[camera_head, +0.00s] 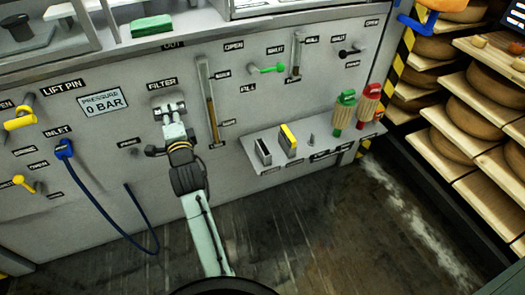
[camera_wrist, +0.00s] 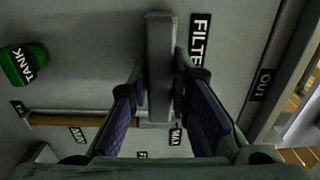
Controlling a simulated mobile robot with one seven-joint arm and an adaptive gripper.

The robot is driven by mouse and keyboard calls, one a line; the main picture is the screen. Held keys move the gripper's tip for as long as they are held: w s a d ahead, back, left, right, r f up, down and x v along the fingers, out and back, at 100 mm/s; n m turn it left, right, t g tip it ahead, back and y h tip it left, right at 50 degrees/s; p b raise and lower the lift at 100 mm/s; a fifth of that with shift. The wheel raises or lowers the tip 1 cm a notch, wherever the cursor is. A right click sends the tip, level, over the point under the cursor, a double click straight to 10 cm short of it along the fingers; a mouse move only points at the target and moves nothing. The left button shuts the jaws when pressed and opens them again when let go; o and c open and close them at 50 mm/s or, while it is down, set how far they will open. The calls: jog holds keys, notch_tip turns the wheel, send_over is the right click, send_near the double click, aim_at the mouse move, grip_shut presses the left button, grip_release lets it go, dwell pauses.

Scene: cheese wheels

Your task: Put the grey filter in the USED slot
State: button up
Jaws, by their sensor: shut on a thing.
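The grey filter (camera_wrist: 160,45) is a flat grey slab in the wrist view, between the purple pads of my gripper (camera_wrist: 158,82). My gripper is shut on it. In the head view my gripper (camera_head: 171,108) is at the panel, just below the FILTER label (camera_head: 162,84), and mostly hides the filter. I cannot tell whether the filter is still seated in its holder. A small shelf (camera_head: 325,150) juts from the panel to the right. Its front labels are too small to read, so I cannot tell which slot is USED.
On the shelf stand a grey-and-dark block (camera_head: 263,151), a yellow-topped block (camera_head: 288,140), a small peg (camera_head: 311,139) and green and red handled tools (camera_head: 344,112). A vertical gauge tube (camera_head: 209,103) lies between gripper and shelf. A blue hose (camera_head: 100,215) hangs at left.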

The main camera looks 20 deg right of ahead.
grip_shut()
jog(key=shift+s, duration=0.2)
jog(key=s, duration=0.7)
jog(key=shift+s+p, duration=0.2)
jog(key=shift+p, duration=0.2)
dwell(1.5)
jog(key=shift+s, duration=0.2)
jog(key=shift+s, duration=1.4)
